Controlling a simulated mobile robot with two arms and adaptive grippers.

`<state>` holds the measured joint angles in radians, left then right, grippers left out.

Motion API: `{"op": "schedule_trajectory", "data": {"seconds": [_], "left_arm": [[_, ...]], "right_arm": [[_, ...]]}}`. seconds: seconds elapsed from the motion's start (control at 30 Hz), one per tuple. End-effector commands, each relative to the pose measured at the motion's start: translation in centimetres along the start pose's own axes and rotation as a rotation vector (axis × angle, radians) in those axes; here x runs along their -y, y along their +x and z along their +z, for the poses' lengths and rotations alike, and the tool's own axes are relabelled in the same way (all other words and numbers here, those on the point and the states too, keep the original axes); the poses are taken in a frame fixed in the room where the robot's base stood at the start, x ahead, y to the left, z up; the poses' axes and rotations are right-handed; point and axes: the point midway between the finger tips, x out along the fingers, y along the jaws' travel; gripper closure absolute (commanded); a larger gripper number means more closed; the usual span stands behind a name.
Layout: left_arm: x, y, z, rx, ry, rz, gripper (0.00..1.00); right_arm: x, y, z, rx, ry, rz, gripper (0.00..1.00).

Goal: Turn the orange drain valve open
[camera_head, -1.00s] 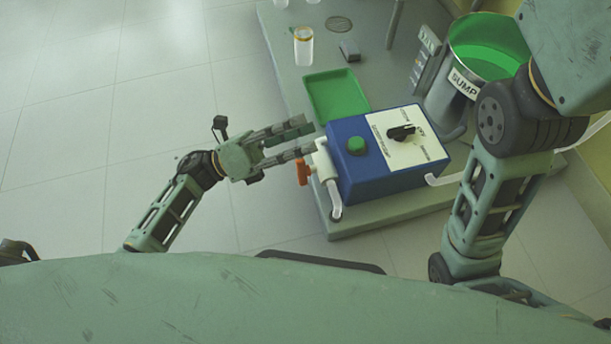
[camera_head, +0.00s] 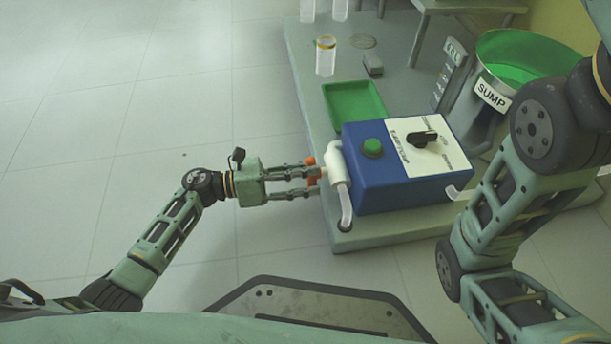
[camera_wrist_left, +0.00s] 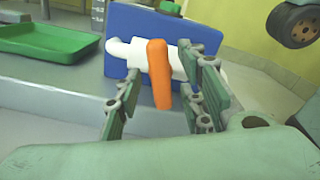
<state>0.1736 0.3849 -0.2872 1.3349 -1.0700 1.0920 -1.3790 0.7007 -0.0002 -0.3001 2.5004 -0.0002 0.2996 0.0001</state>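The orange drain valve handle (camera_head: 312,171) sits on a white pipe fitting (camera_head: 336,163) at the left side of a blue box (camera_head: 400,165). In the left wrist view the orange handle (camera_wrist_left: 159,74) stands nearly upright, in front of the white pipe. My left gripper (camera_head: 318,181) is open, its fingers pointing right at the valve. In the left wrist view its fingers (camera_wrist_left: 160,105) are on either side of the handle, with gaps between them and it. My right gripper is outside the views; only my right arm shows.
The box carries a green button (camera_head: 372,147) and a black knob (camera_head: 422,138). A green tray (camera_head: 354,104), a clear cylinder (camera_head: 325,57) and a sump bucket (camera_head: 518,62) stand behind on the grey platform (camera_head: 300,80). The floor at left is clear.

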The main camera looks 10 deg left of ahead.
Motion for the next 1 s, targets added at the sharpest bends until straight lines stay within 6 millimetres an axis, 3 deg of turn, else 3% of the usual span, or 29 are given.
{"op": "schedule_trajectory", "data": {"seconds": [0.27,0.67,1.0], "left_arm": [[0.05,0.19,0.07,0.001,-0.001,-0.001,0.65],[0.11,0.18,0.03,0.0,-0.001,-0.003,1.0],[0.26,0.21,0.05,-0.001,-0.028,-0.007,1.0]], "right_arm": [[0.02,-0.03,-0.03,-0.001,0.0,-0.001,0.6],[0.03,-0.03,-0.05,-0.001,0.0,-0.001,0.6],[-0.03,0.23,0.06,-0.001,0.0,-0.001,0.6]]}}
